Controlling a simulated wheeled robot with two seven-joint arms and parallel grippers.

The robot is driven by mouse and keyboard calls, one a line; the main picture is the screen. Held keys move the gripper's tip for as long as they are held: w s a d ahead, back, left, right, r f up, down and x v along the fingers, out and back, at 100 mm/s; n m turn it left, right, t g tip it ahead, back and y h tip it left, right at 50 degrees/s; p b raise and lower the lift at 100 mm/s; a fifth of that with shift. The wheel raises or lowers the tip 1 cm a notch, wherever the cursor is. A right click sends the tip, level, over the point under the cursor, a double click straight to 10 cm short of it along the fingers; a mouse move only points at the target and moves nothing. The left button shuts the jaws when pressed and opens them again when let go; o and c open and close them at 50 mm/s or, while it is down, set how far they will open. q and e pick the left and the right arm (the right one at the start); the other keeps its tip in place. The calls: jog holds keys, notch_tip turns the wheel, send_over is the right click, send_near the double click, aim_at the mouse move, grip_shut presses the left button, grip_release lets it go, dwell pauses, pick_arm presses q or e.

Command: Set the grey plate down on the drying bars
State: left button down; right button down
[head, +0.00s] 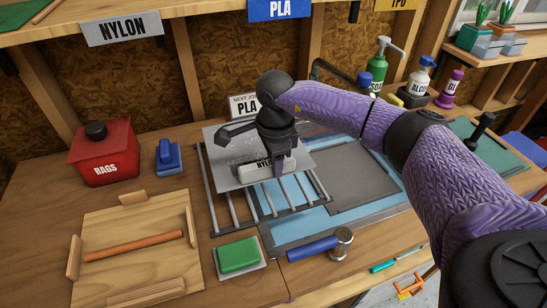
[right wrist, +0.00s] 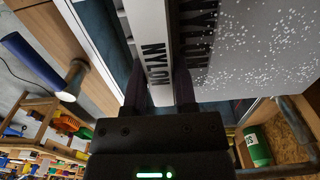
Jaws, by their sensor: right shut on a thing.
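The grey plate (head: 229,143) is speckled with white and has a pale edge strip labelled NYLON (head: 252,174). My right gripper (head: 279,171) is shut on this strip, and the right wrist view shows its fingers on both sides of it. In that view the speckled plate face (right wrist: 262,45) fills the upper right. The plate lies flat or nearly flat over the back part of the drying bars (head: 233,211), whose front ends show below it. I cannot tell whether it touches the bars. My left gripper is not in view.
A dark grey panel (head: 355,178) lies on the blue surface right of the bars. A green sponge (head: 239,256) and a blue-handled tool (head: 313,246) lie in front. A red RAGS bin (head: 103,152) and blue brush (head: 169,158) stand left. A PLA card (head: 243,106) stands behind.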

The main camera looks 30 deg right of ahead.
dwell(0.3)
jog(key=shift+f, duration=0.1)
jog(key=b, duration=0.3)
send_over(275, 194)
notch_tip(275, 194, down, 5)
jog(key=shift+r, duration=0.2)
jog(key=shift+f, duration=0.35)
jog(key=shift+f+b, duration=0.4)
dwell(0.3)
jog(key=shift+c, duration=1.6)
grip_release()
notch_tip(275, 194, up, 10)
jog(key=shift+p, duration=1.1)
